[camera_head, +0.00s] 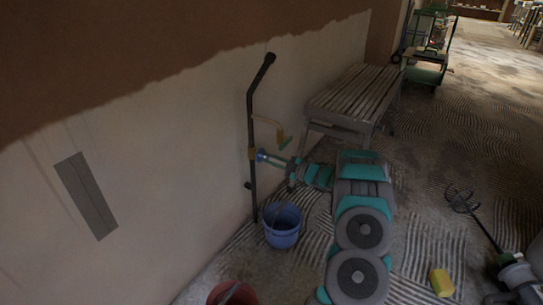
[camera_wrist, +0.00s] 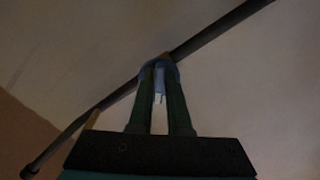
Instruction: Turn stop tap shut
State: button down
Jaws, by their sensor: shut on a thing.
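A dark pipe (camera_head: 252,120) runs up the wall and bends at its top; it crosses the wrist view diagonally (camera_wrist: 215,33). A brass fitting (camera_head: 253,154) sits on the pipe, with the small blue handle of the stop tap (camera_head: 261,156) in front of it. My gripper (camera_head: 270,159) reaches the tap from the right. In the wrist view my gripper (camera_wrist: 160,70) has its fingers close together, shut on the blue handle (camera_wrist: 147,72) in front of the pipe. The fingers hide most of the handle, so its turn angle cannot be told.
A brass branch with a green end (camera_head: 284,143) juts out just above my gripper. A blue bucket (camera_head: 281,237) stands below, a reddish bucket (camera_head: 231,293) nearer. A slatted bench (camera_head: 352,95) is behind. A yellow block (camera_head: 442,282) and a mixer (camera_head: 482,226) lie right.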

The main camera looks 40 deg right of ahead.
jog(key=shift+s+a+f+m+p, duration=0.15)
jog(key=shift+m+p, duration=0.65)
jog(key=shift+m, duration=0.85)
jog(key=shift+a+f+m+p, duration=0.15)
jog(key=shift+m+p, duration=0.6)
jog(key=shift+m, duration=0.85)
jog(key=shift+s+a+m+p, duration=0.15)
jog(key=shift+m+p, duration=0.65)
jog(key=shift+m, duration=0.85)
jog(key=shift+w, duration=0.1)
jog(key=c, duration=0.9)
grip_release()
jog(key=shift+o, duration=0.2)
jog(key=v, duration=0.7)
jog(key=shift+s+b, duration=0.3)
jog(key=shift+s, duration=0.05)
jog(key=shift+d, duration=0.15)
